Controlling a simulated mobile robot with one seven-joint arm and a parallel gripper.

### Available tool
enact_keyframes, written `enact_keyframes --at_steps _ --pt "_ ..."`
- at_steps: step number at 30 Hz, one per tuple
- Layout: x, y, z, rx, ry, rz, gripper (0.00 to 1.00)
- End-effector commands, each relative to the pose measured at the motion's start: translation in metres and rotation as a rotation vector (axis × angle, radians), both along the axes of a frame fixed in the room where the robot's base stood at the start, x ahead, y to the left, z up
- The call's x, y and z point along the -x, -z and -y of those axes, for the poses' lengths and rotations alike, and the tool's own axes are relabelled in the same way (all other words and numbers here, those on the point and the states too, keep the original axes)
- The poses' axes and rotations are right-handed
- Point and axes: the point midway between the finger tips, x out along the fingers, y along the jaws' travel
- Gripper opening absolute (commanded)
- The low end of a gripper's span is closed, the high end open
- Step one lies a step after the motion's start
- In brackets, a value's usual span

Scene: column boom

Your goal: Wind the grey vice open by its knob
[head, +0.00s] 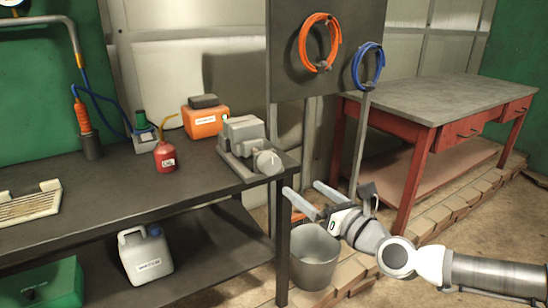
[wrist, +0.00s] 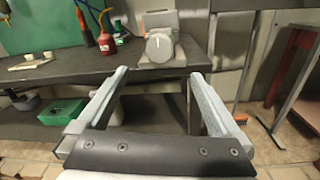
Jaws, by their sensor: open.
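The grey vice (head: 241,134) sits near the right end of the dark bench, its round knob (head: 268,162) facing the bench's front right corner. In the wrist view the vice (wrist: 160,20) is straight ahead at the top, and its knob (wrist: 160,46) shows a pale line on its face. My gripper (head: 307,194) is open and empty, in front of the bench's right end, to the right of the knob and lower. In the wrist view my gripper's two fingers (wrist: 158,74) are wide apart, with the knob beyond their tips. The knob is not touched.
An orange container (head: 205,122) and a red oil can (head: 165,155) stand left of the vice. A board (head: 325,50) with coiled hoses rises behind. A bucket (head: 314,258) stands on the floor below my gripper. A red table (head: 440,100) is at the right.

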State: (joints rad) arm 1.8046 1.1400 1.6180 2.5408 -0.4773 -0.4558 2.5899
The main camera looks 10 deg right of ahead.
Motion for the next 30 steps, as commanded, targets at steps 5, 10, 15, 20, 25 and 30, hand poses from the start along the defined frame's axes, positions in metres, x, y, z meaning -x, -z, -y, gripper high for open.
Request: enact_keyframes --at_steps 5,10,15,20,25,30 --pt "-0.015 -0.005 -0.009 0.002 -0.005 -0.003 1.00" --pt "-0.040 0.005 -0.018 0.010 -0.004 -0.001 1.00" --pt "-0.065 0.005 -0.028 0.008 -0.004 -0.001 1.00" --pt "-0.088 0.004 -0.037 0.008 -0.004 -0.001 1.00" --pt "-0.109 0.004 -0.045 0.005 -0.003 -0.002 1.00" --pt "-0.120 0.002 -0.048 0.005 -0.001 -0.001 1.00"
